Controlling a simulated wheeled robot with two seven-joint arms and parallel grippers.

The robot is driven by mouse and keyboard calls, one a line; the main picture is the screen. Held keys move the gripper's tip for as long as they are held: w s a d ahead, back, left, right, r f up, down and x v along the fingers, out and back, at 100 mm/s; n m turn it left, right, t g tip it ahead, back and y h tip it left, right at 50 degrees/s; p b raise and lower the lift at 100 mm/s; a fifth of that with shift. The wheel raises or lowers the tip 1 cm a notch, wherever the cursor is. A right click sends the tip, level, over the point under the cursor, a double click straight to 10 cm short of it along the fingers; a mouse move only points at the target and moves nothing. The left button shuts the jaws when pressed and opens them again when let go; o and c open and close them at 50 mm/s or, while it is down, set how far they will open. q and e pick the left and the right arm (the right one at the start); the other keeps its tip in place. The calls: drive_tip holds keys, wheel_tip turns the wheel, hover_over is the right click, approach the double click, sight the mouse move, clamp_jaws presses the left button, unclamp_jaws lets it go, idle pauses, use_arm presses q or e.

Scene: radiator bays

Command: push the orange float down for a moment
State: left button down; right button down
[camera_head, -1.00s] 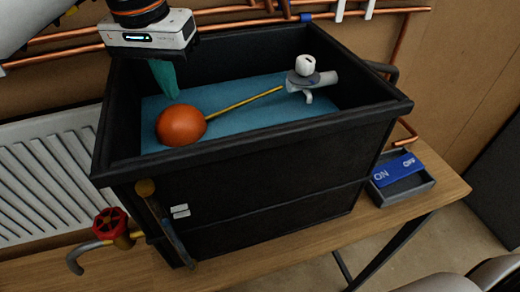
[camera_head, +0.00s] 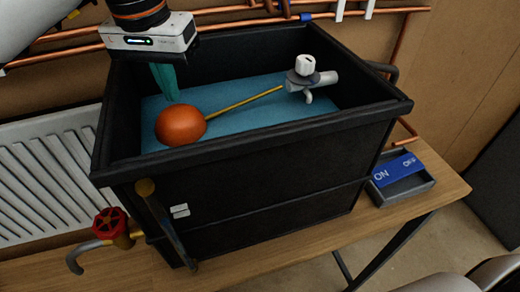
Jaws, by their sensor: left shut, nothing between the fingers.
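The orange float (camera_head: 181,125) is a round ball at the left end of a thin yellow rod (camera_head: 243,104) inside the black tank (camera_head: 260,170). The rod runs to a grey and white valve (camera_head: 307,78) on the tank's right side. Blue water (camera_head: 265,115) lies around the float. My left gripper (camera_head: 168,98) comes down from the upper left, with shut teal fingers holding nothing. In the picture its tips end just above the float's upper left; I cannot tell if they touch. My right gripper is not in view.
The tank stands on a wooden bench (camera_head: 290,240). A grey tray (camera_head: 405,188) with a blue ON-marked piece (camera_head: 397,168) is on the right. A red valve wheel (camera_head: 110,223) is at the lower left. A white radiator (camera_head: 45,180) and copper pipes (camera_head: 250,22) line the wall.

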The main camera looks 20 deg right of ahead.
sight(176, 109)
use_arm(q)
drive_tip(key=shift+f, duration=0.6)
drive_tip(key=shift+f, duration=0.15)
drive_tip(key=shift+f, duration=0.85)
idle(0.3)
drive_tip(key=shift+f, duration=0.5)
drive_tip(key=shift+r, duration=0.1)
idle(1.2)
wheel_tip(176, 109, up, 4)
drive_tip(key=p, duration=0.4)
drive_tip(key=shift+r+p, duration=0.25)
drive_tip(key=shift+p, duration=0.15)
